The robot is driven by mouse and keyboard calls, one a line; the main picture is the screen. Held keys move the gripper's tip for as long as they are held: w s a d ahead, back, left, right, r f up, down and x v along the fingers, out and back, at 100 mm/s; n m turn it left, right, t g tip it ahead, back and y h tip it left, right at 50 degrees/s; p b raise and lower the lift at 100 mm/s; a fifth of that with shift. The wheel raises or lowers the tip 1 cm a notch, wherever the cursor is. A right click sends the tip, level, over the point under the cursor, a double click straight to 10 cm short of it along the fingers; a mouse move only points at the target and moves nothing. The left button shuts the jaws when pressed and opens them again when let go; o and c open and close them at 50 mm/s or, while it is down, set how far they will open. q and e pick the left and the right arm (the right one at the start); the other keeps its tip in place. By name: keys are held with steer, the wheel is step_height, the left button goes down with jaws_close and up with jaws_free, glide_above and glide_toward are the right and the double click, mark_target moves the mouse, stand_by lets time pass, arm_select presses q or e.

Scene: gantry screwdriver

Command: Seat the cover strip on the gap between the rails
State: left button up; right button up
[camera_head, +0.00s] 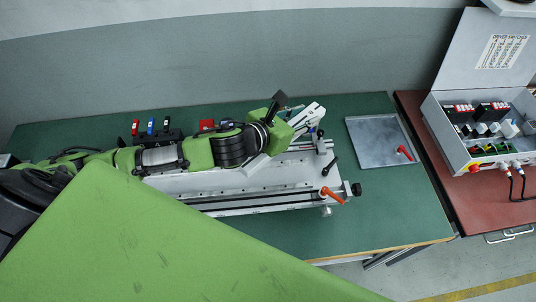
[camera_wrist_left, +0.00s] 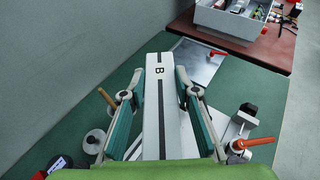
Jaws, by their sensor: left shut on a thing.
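My left gripper (camera_head: 296,122) is at the right end of the fixture on the green table, above its far side. In the left wrist view, the left gripper (camera_wrist_left: 159,85) is shut on a pale strip (camera_wrist_left: 154,110) with a dark lengthwise line and the letter B. The strip points away from the wrist between the two fingers. In the head view its pale end (camera_head: 312,111) shows past the gripper, tilted. The fixture's rails (camera_head: 255,200) run left to right on the near side, with a dark gap along them. My arm hides much of the fixture's far side.
An orange-handled clamp (camera_head: 331,194) and a black knob (camera_head: 356,189) stand at the fixture's right end. A grey metal plate (camera_head: 374,150) lies right of it. A switch box (camera_head: 492,135) stands on the red table. Small coloured tools (camera_head: 151,127) stand at the back left.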

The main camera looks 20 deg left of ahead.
arm_select(q)
steer(key=shift+a+f+m+h, duration=0.15)
steer(key=shift+m+h, duration=0.15)
steer(key=shift+s+a+f+m+g+h, duration=0.1)
steer(key=shift+s+f+m+g+h, duration=0.3)
steer(key=shift+f, duration=0.15)
step_height(320, 180, down, 3)
steer(key=s+m+g+h+p, duration=0.1)
steer(key=s+m+h, duration=0.1)
steer(key=s, duration=0.1)
steer(key=m+g+h+b, duration=0.1)
steer(key=m+g+h, duration=0.2)
steer(key=m+g, duration=0.1)
glide_above(267, 178)
steer(key=shift+w+f, duration=0.1)
steer(key=shift+f, duration=3.2)
steer(key=shift+b, duration=0.3)
steer(key=shift+f+b, duration=1.7)
steer(key=shift+b, duration=0.05)
steer(key=o, duration=1.3)
steer(key=shift+c, duration=0.2)
